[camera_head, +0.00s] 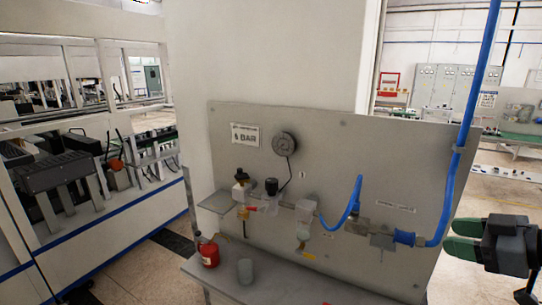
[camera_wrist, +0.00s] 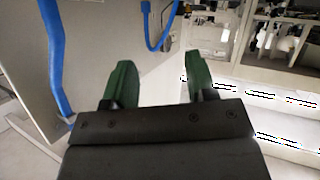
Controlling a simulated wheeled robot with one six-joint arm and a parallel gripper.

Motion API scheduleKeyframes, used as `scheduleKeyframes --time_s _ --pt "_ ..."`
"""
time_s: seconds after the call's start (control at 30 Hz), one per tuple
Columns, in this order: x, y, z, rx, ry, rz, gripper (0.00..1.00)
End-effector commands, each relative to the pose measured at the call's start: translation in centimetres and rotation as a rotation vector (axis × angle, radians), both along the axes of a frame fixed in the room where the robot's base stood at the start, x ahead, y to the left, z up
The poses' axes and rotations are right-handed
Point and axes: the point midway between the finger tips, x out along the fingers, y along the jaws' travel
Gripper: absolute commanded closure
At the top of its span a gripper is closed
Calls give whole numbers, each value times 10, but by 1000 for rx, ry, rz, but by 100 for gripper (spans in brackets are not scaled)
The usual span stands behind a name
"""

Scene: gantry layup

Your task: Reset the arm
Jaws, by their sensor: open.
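My gripper (camera_head: 461,238) is at the right edge of the head view, its green fingers pointing left. In the wrist view my gripper (camera_wrist: 160,82) shows its two green fingers wide apart with nothing between them. It is open and empty. It is in front of and to the right of the grey panel (camera_head: 340,150), beside the blue hose (camera_head: 465,130). The blue hose also shows at the left of the wrist view (camera_wrist: 55,55). The rest of my arm is mostly out of the head view.
The panel carries a round gauge (camera_head: 285,143), valves and fittings, and a looped blue hose (camera_head: 345,208). A red container (camera_head: 209,254) and a grey cup (camera_head: 245,271) stand on the ledge (camera_head: 270,290) below. A white-framed machine (camera_head: 120,225) stands at left.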

Motion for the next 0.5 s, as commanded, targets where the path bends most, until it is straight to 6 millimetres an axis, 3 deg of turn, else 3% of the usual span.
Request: scheduleKeyframes --time_s 0.27,0.5 --pt "29 -45 9 -152 -197 -248 48" --pt "43 -107 24 -318 -367 -666 48"
